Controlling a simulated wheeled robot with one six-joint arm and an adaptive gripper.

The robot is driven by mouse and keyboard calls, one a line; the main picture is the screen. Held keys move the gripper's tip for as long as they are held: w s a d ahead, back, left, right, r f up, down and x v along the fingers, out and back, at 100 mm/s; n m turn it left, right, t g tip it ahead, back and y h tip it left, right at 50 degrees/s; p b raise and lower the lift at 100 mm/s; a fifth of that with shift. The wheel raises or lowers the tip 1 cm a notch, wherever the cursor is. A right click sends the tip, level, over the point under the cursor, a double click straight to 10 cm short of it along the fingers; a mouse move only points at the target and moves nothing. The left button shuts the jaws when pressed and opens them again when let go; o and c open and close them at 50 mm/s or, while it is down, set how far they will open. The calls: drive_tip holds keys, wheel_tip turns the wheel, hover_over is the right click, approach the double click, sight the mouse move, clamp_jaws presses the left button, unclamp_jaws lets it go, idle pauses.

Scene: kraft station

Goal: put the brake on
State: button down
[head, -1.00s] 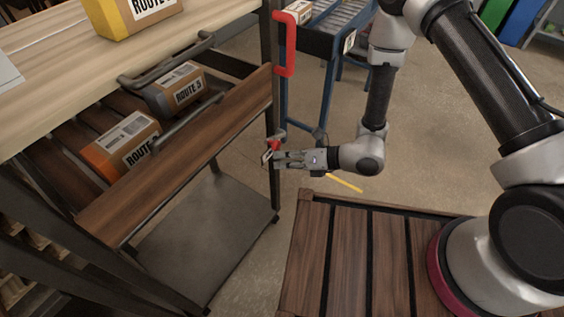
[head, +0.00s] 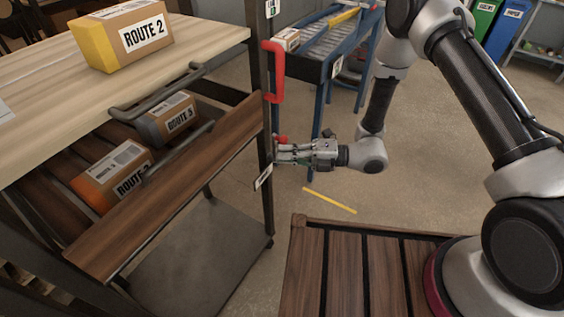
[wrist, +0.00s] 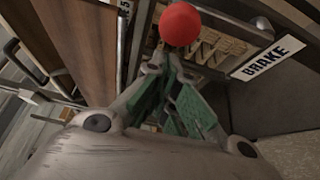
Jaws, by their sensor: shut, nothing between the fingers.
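The brake lever's red ball knob (head: 281,139) is at the cart's near-right post, below the red handle. In the wrist view the knob (wrist: 181,24) is large, just beyond my fingertips. The white BRAKE label (wrist: 267,58) lies to its right there; in the head view the label (head: 263,177) is lower on the post, below the knob. My gripper (head: 280,153) points left at the post, just under the knob. In the wrist view my gripper (wrist: 158,64) has its green-padded fingers together and empty. I cannot tell whether they touch the knob. The lever's arm is mostly hidden.
The cart's upright red handle (head: 278,72) is above my gripper. A wooden shelf board (head: 165,195) and ROUTE boxes (head: 123,38) are to the left. A blue conveyor frame (head: 325,65) is behind. The floor right of the post is clear, with a yellow strip (head: 330,200).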

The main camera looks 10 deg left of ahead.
drive_tip(key=shift+w+d+r, duration=0.2)
drive_tip(key=shift+w, duration=0.25)
drive_tip(key=shift+w+d+r, duration=0.15)
drive_tip(key=shift+w+d, duration=0.05)
drive_tip(key=shift+w, duration=0.2)
